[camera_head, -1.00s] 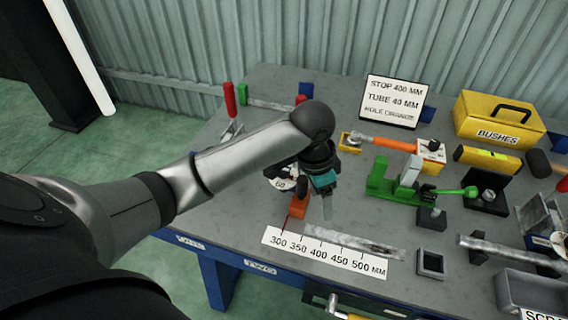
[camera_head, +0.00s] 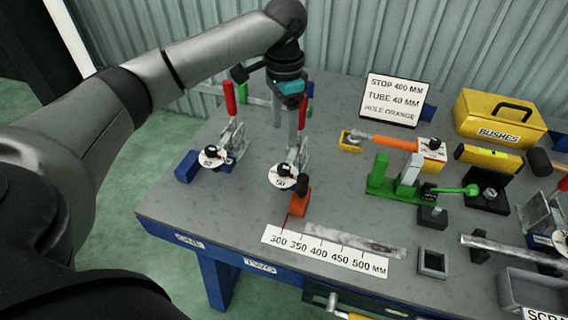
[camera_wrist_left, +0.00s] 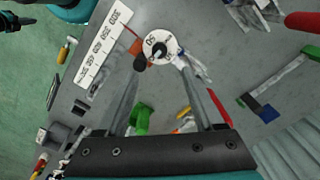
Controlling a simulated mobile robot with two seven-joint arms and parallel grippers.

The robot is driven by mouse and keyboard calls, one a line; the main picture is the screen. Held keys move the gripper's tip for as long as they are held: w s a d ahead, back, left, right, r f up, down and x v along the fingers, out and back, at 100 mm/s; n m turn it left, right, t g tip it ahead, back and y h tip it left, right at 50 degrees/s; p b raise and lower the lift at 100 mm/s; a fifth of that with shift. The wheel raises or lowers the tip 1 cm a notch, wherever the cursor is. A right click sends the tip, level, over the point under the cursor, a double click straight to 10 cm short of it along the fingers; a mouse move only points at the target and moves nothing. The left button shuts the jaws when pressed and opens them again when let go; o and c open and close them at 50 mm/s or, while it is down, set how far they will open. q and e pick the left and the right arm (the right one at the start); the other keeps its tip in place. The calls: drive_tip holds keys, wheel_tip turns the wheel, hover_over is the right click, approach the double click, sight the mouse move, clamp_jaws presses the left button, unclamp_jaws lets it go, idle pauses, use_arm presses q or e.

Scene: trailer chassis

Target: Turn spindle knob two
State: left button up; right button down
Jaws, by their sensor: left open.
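Spindle knob two (camera_head: 285,168) is a small black knob on a white dial (camera_head: 277,182) that appears to read 50, above the TWO label on the bench edge. It also shows in the left wrist view (camera_wrist_left: 160,48), beyond the fingertips. An orange block (camera_head: 299,203) and a dark round part sit beside the dial. A red-handled clamp (camera_head: 303,112) stands behind it, partly hidden by my gripper. My left gripper (camera_head: 290,122) is raised behind and above the dial, fingers pointing down. My right gripper does not show.
A second dial (camera_head: 212,156) with a red-handled clamp stands to the left, by a blue block (camera_head: 187,167). A 300–500 mm scale (camera_head: 325,252) lies in front. A green fixture (camera_head: 385,185) and yellow BUSHES box (camera_head: 500,118) are to the right.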

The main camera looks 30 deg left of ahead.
sight(284, 167)
use_arm(q)
wheel_tip(284, 167, down, 12)
drive_tip(key=shift+r+b, duration=0.25)
drive_tip(key=shift+b, duration=0.85)
drive_tip(key=shift+c, duration=0.2)
clamp_jaws()
